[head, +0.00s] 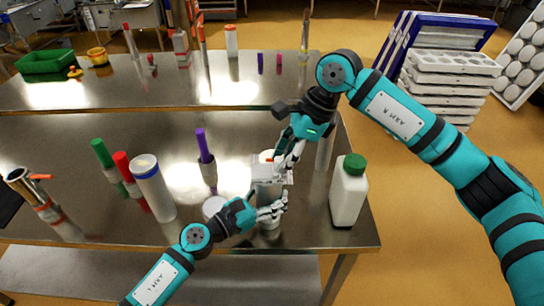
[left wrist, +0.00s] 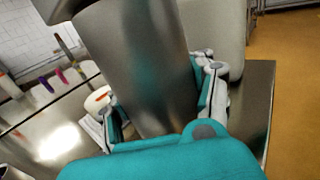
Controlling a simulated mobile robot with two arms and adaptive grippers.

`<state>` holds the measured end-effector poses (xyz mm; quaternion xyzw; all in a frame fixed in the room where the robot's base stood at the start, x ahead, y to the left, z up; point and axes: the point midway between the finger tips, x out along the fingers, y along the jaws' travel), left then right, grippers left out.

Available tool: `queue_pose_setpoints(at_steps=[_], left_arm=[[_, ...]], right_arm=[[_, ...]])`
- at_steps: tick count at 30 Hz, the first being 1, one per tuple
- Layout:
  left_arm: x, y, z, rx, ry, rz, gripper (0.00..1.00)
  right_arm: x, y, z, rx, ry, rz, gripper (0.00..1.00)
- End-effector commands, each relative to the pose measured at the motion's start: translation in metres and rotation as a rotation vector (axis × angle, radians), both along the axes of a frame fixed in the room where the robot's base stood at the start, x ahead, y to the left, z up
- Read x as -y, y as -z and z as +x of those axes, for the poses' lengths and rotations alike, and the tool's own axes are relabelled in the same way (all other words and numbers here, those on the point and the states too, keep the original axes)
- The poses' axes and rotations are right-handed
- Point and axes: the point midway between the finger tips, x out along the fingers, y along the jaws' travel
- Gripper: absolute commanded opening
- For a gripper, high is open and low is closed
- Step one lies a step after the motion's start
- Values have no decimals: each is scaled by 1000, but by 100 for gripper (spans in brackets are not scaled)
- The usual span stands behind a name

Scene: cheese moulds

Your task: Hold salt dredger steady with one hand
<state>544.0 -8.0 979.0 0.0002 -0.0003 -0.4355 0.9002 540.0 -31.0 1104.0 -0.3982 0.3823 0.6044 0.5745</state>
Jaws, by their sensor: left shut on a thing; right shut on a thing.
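The salt dredger (head: 265,191) is a grey metal cylinder near the front right of the steel table, partly hidden by both grippers. My left gripper (head: 271,211) is shut around its lower body from the front. In the left wrist view the dredger (left wrist: 150,70) stands between the two fingers (left wrist: 160,110), with a wider rim at its upper end. My right gripper (head: 287,166) comes from above and behind and is shut at the dredger's top, on what looks like its lid. The exact contact there is too small to tell.
A white bottle with a green cap (head: 348,192) stands close to the right, near the table edge. To the left are a white cylinder (head: 152,187), a purple-topped holder (head: 206,160), red and green markers and a white round piece (head: 213,206).

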Motion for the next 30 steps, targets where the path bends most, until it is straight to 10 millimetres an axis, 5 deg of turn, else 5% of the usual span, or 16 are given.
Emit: queue_pose_setpoints(at_steps=[6,7,12,23,30], left_arm=[[1,3,-3,1,10,8,0],[1,3,-3,1,10,8,0],[0,3,-2,-1,6,7,0],[-1,3,0,-3,0,5,0],[-2,3,0,-3,-2,5,0]], right_arm=[[5,-1,6,13,16,-6,0],[5,-1,6,13,16,-6,21],[4,-1,5,11,12,-8,43],[5,-6,3,8,7,-7,43],[22,-46,4,13,9,-5,43]])
